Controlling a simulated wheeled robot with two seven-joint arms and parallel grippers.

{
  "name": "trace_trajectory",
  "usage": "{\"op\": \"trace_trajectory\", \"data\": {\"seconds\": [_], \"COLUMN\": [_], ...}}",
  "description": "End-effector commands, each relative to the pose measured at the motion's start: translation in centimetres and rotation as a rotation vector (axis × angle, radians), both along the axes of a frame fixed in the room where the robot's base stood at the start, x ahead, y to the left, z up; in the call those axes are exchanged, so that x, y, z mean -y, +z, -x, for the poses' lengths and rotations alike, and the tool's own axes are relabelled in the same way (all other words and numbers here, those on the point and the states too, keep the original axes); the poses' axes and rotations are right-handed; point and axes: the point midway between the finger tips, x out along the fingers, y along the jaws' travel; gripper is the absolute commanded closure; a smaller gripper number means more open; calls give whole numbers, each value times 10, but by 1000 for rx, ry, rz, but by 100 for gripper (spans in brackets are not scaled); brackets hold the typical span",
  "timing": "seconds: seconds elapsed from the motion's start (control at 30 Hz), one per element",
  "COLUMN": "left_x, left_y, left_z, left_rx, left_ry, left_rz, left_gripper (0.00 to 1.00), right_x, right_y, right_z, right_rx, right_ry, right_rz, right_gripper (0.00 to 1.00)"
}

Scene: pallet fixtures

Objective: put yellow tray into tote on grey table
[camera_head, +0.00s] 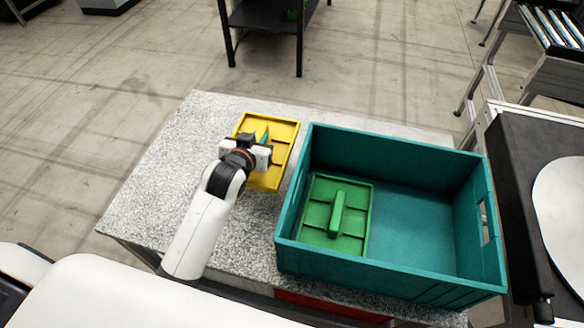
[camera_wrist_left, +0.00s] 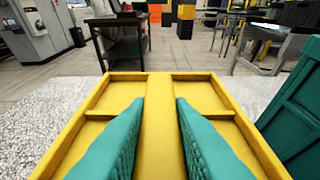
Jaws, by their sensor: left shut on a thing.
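The yellow tray (camera_head: 284,134) is at the grey speckled table's back middle, just left of the teal tote (camera_head: 390,287). My left gripper (camera_head: 262,141) is over the tray. In the left wrist view its teal fingers (camera_wrist_left: 160,102) are shut on the raised middle bar of the yellow tray (camera_wrist_left: 110,95), one on each side. The tray looks level; I cannot tell if it rests on the table or hangs just above it. The tote (camera_wrist_left: 297,115) also shows at the right of the wrist view. My right gripper is not in view.
A green tray (camera_head: 358,215) lies in the tote's left half; the right half of its floor is bare. The grey table (camera_head: 165,160) is clear left of the yellow tray. A dark conveyor-like unit (camera_head: 530,170) stands right of the tote.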

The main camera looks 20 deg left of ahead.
Motion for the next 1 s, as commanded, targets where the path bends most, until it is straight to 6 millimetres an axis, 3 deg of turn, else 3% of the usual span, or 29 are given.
{"op": "trace_trajectory", "data": {"seconds": [0.1,0.2,0.5,0.93,0.97,1.0], "left_x": [0,1,1,1,1,1], "left_y": [-24,-36,-72,-81,-82,-81], "left_z": [1,0,1,1,1,1], "left_rx": [-4,0,-2,1,-2,-1], "left_ry": [-1,-1,-1,-1,-1,-1], "left_rz": [1,0,0,0,0,0], "left_gripper": [100,100,100,100,79,72], "right_x": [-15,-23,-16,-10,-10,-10], "right_y": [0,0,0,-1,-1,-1], "right_z": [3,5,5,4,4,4], "right_rx": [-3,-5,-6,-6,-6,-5], "right_ry": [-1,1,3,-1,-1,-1], "right_rz": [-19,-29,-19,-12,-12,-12], "right_gripper": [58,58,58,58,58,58]}}
